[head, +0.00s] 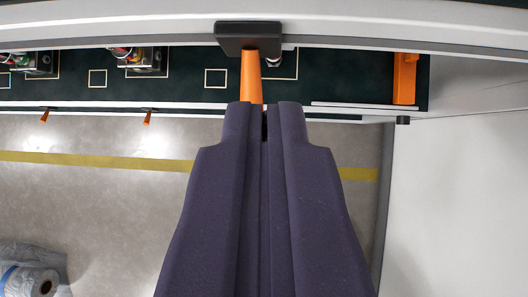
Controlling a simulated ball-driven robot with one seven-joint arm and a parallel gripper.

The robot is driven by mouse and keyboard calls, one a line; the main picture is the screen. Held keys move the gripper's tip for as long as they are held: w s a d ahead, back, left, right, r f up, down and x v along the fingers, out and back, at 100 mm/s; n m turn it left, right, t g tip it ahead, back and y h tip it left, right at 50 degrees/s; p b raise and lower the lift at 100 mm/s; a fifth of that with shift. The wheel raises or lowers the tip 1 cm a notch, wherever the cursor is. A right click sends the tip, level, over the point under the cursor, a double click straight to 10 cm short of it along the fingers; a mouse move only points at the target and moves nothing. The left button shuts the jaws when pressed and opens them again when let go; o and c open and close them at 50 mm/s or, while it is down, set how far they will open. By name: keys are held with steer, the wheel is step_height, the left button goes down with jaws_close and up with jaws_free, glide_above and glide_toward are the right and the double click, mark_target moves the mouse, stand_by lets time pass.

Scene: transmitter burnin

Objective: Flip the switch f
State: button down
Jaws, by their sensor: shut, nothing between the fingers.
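An orange lever (250,78) sticks out from a black block (248,37) on the light grey rail at the top middle of the head view. I see no letter that marks it or any other switch as f. My gripper (264,106), with dark purple fingers, is shut and empty. Its tips overlap the lower end of the orange lever in the picture; I cannot tell if they touch. Two small orange toggles, a left one (44,116) and a right one (147,117), stick out below the panel's front edge at the left.
A dark green panel (195,61) with white outlined squares and metal parts lies behind the rail. An orange block (405,78) stands at its right end. White walls (460,190) close the right side. A plastic-wrapped roll (35,280) lies on the floor at bottom left.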

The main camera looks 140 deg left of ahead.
steer(key=s+r, duration=0.5)
steer(key=s, duration=0.4)
steer(key=shift+d+p, duration=0.4)
steer(key=w+r+t, duration=0.2)
steer(key=w+r, duration=0.2)
steer(key=r, duration=0.8)
steer(key=s+r+t+b, duration=0.1)
steer(key=s+r+t, duration=0.2)
steer(key=r, duration=1.2)
steer(key=s+r+t+b, duration=0.1)
steer(key=s+r+t, duration=0.2)
steer(key=r, duration=1.2)
steer(key=shift+s+a+r+h, duration=0.3)
steer(key=shift+s+a+h, duration=0.05)
steer(key=shift+s+h, duration=0.1)
